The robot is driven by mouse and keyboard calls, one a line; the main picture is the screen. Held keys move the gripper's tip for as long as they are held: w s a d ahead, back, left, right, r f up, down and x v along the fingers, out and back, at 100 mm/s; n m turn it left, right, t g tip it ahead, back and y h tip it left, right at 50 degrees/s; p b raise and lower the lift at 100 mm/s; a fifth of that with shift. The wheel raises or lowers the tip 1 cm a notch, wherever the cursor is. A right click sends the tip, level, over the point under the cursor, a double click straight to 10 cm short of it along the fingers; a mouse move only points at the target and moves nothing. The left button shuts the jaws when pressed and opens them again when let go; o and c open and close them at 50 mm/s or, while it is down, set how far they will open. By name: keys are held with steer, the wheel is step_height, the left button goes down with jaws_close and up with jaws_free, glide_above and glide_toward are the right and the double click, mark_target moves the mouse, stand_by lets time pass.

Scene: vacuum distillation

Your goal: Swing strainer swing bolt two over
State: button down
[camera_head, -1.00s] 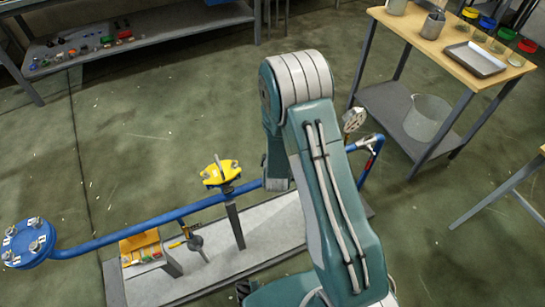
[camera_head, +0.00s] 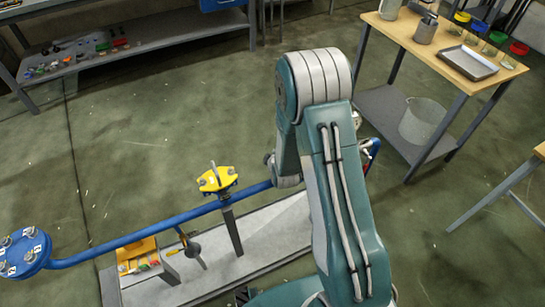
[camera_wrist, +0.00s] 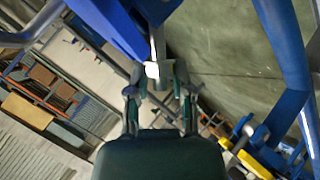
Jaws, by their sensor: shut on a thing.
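In the wrist view, my gripper (camera_wrist: 161,88) has its two dark fingers on either side of a pale metal swing bolt (camera_wrist: 153,70), and it is shut on it. The bolt hangs beside a blue body (camera_wrist: 112,24), which looks like part of the strainer. Which numbered bolt this is cannot be read. In the head view, my arm hides my gripper and most of the blue strainer part (camera_head: 370,150) at the right end of the pipe.
A blue pipe (camera_head: 150,236) runs left to a blue flange (camera_head: 22,252) above a grey base (camera_head: 270,222). A wooden-topped table (camera_head: 410,32) is at the right. Floor behind the pipe is clear.

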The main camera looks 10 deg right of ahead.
steer(key=c, duration=0.7)
jaws_free()
steer(key=shift+d+f, duration=0.1)
steer(key=shift+d, duration=0.05)
steer(key=shift+c, duration=0.2)
steer(key=shift+s+r, duration=0.1)
steer(key=shift+r, duration=0.1)
steer(key=v, duration=1.1)
steer(key=shift+s, duration=0.25)
